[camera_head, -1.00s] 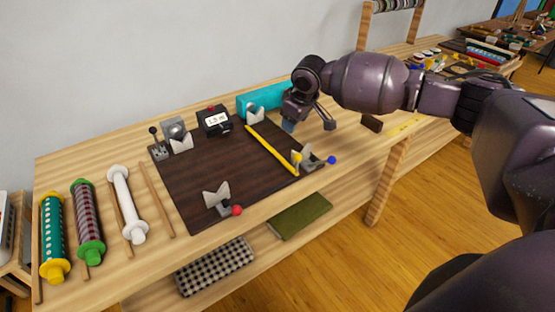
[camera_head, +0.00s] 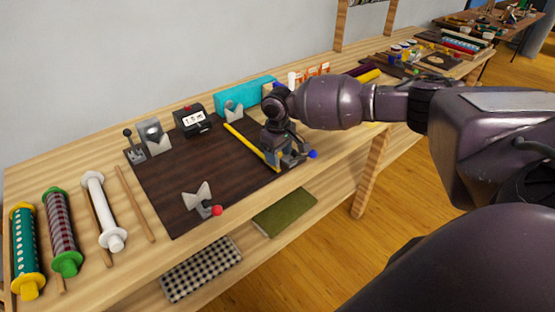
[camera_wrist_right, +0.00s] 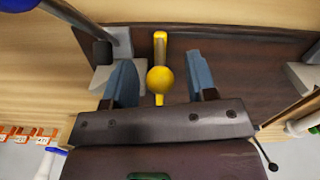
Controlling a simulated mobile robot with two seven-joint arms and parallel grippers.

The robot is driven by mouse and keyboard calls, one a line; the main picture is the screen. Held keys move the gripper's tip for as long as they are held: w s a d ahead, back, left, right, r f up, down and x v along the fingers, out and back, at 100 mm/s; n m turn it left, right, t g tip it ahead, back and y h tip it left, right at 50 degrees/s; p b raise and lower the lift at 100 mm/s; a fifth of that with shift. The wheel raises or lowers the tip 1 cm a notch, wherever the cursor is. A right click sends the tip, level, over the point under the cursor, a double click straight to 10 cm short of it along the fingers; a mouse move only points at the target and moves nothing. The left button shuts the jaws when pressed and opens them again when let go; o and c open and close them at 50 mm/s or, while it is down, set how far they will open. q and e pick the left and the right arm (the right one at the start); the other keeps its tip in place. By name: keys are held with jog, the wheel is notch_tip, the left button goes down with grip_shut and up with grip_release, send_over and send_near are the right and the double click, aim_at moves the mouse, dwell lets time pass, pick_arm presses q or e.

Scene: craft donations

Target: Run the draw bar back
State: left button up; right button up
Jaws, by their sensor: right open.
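The yellow draw bar (camera_head: 245,141) lies across the dark wooden board (camera_head: 175,190), running from the back to the front right edge. In the right wrist view, its round yellow knob (camera_wrist_right: 160,80) sits between the two blue-grey fingers of my right gripper (camera_wrist_right: 161,84), with a gap on each side. The bar's shaft (camera_wrist_right: 160,45) shows behind the knob. In the head view my right gripper (camera_head: 284,157) is over the front end of the bar and hides the knob. The gripper is open. My left gripper is not in view.
A grey bracket with a blue knob (camera_head: 313,155) stands close beside my right gripper. Another bracket with a red knob (camera_head: 217,210) is at the board's front. A counter (camera_head: 193,120) and a turquoise box (camera_head: 244,97) stand behind. Wrapped rollers (camera_head: 62,232) lie at left.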

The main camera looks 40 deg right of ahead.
jog(key=shift+f, duration=1)
grip_shut()
